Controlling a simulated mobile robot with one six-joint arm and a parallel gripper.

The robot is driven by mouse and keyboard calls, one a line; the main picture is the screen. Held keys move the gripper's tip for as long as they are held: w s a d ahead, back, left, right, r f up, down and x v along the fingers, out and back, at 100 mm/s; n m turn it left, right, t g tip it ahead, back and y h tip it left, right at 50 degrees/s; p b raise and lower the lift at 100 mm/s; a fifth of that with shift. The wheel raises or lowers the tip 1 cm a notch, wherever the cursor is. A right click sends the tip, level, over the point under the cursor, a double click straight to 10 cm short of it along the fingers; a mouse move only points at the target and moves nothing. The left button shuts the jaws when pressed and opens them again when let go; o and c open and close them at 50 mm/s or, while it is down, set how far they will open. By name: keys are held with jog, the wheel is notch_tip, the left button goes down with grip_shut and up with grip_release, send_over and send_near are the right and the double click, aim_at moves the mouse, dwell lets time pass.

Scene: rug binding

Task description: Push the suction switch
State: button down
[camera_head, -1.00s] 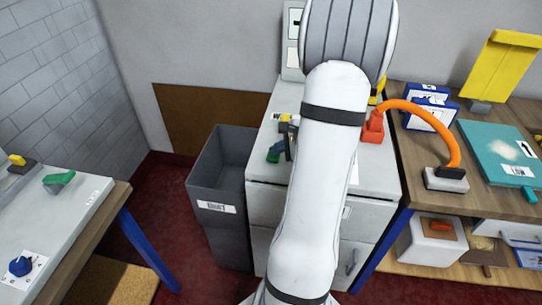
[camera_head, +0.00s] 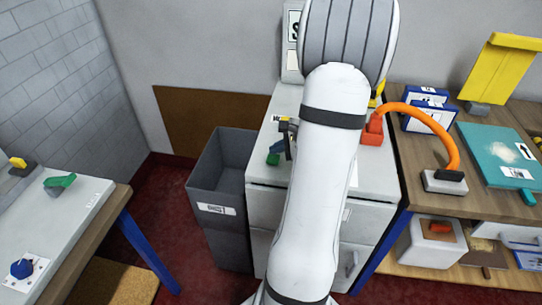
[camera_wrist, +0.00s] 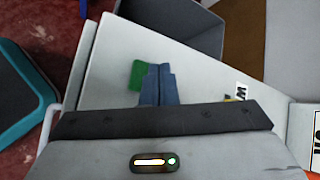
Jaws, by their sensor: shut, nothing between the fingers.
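A green switch-like piece (camera_head: 273,155) sits on top of the pale cabinet (camera_head: 262,172), just left of my arm. In the wrist view this green piece (camera_wrist: 137,75) shows beside the blue-grey fingers of my gripper (camera_wrist: 158,70), on their left. My gripper is shut and empty over the cabinet top; I cannot tell whether it touches the green piece. In the head view my gripper (camera_head: 287,130) is partly hidden by my arm. A small yellow and dark piece (camera_wrist: 231,98) shows by a label, mostly hidden behind my gripper body. No readable label marks the suction switch.
A grey bin (camera_head: 222,180) stands left of the cabinet. A red box with an orange hose (camera_head: 425,112) is right of my arm. A wooden bench (camera_head: 405,165) stands on the right. A left table holds another green piece (camera_head: 59,183) and a blue knob (camera_head: 22,267).

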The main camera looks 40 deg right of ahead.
aim_at(277, 158)
jog(key=shift+r, duration=0.15)
notch_tip(277, 158, up, 6)
jog(key=p, duration=0.4)
dwell(0.3)
dwell(0.4)
jog(key=s+a+r+n+g+y, duration=0.1)
jog(key=a+r+n+g, duration=0.15)
jog(key=a+n, duration=0.45)
jog(key=s+a+r+n+g, duration=0.1)
jog(key=a+r+n+g, duration=0.15)
jog(key=a, duration=0.85)
jog(key=s+a+r+n+h, duration=0.4)
jog(key=s+a+n, duration=0.5)
jog(key=n, duration=0.4)
jog(key=shift+s+a+r+g, duration=0.35)
jog(key=shift+s+r, duration=0.3)
jog(key=shift+s, duration=0.2)
